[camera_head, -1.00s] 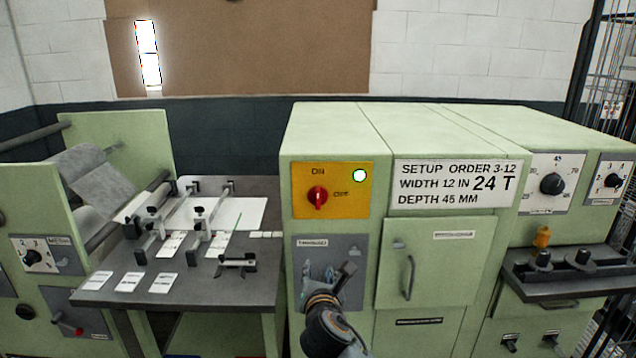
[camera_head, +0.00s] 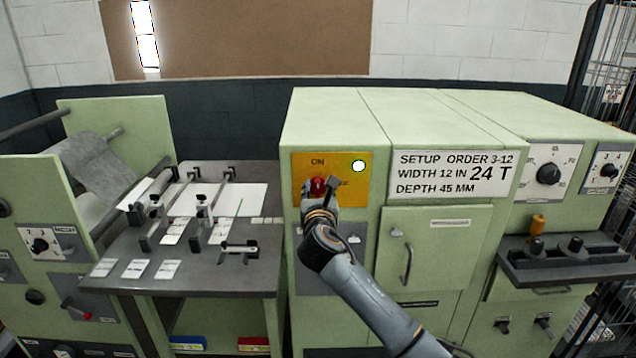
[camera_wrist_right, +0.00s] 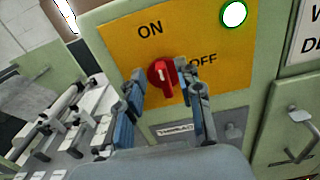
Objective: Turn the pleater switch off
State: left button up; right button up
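The pleater switch is a red rotary knob (camera_head: 317,186) on a yellow plate (camera_head: 345,166) marked ON at the top and OFF at the right. In the right wrist view the red knob (camera_wrist_right: 162,77) has its white mark pointing up, toward ON. A lit lamp with a green rim (camera_head: 359,166) sits at the plate's upper right. My right gripper (camera_head: 318,192) is at the switch. In the right wrist view its fingers (camera_wrist_right: 160,88) are apart, one on each side of the knob, with gaps visible; contact is not clear. My left gripper is out of view.
A green cabinet door (camera_head: 437,252) with a handle is right of the switch panel. A setup-order sign (camera_head: 454,175) is above it. A grey worktable (camera_head: 250,275) with clamps and cards stands at the left.

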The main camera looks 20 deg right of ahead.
jog(key=shift+x, duration=0.9)
grip_shut()
